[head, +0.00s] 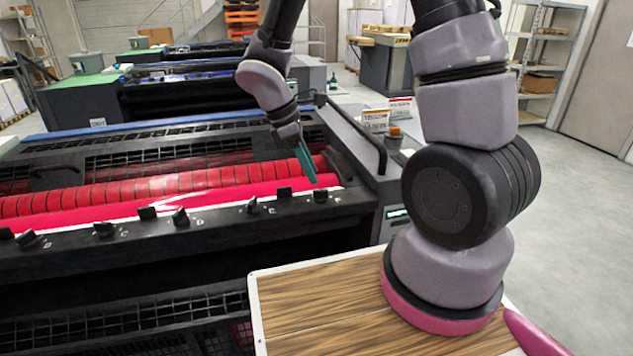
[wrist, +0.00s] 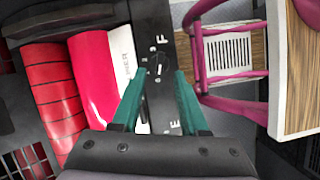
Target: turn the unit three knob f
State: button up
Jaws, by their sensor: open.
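Knob F (head: 320,196) is a small black knob at the right end of the dark control rail (head: 225,222) on the nearest ink unit. In the wrist view knob F (wrist: 157,63) sits below the white letter F, between and slightly beyond the tips of my fingers. My gripper (head: 315,181) has teal fingers and points down just above knob F in the head view. In the wrist view my gripper (wrist: 160,76) is open and empty, one finger on each side of the knob's line. I cannot tell whether the fingertips touch the rail.
Knob E (head: 252,206) and knob D (head: 181,217) stand to the left along the rail. A red roller (head: 150,190) lies behind it. A black curved handle (head: 362,138) rises to the right of the rail. A wood-topped surface (head: 320,305) is in front.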

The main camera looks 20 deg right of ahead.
jog(key=v, duration=0.5)
jog(key=shift+a+r, duration=0.15)
jog(key=shift+r, duration=0.2)
jog(key=s+d+r+m+t+y, duration=0.3)
jog(key=s+d+r+m+t, duration=0.1)
jog(key=r+m, duration=0.5)
jog(key=s+d+r+m+t+y, duration=0.3)
jog(key=d+r+m, duration=0.3)
jog(key=r+m, duration=0.4)
notch_tip(320, 180, up, 2)
jog(key=shift+s+d+r+t, duration=0.15)
jog(key=shift+s+d+t, duration=0.25)
jog(key=shift+t, duration=0.3)
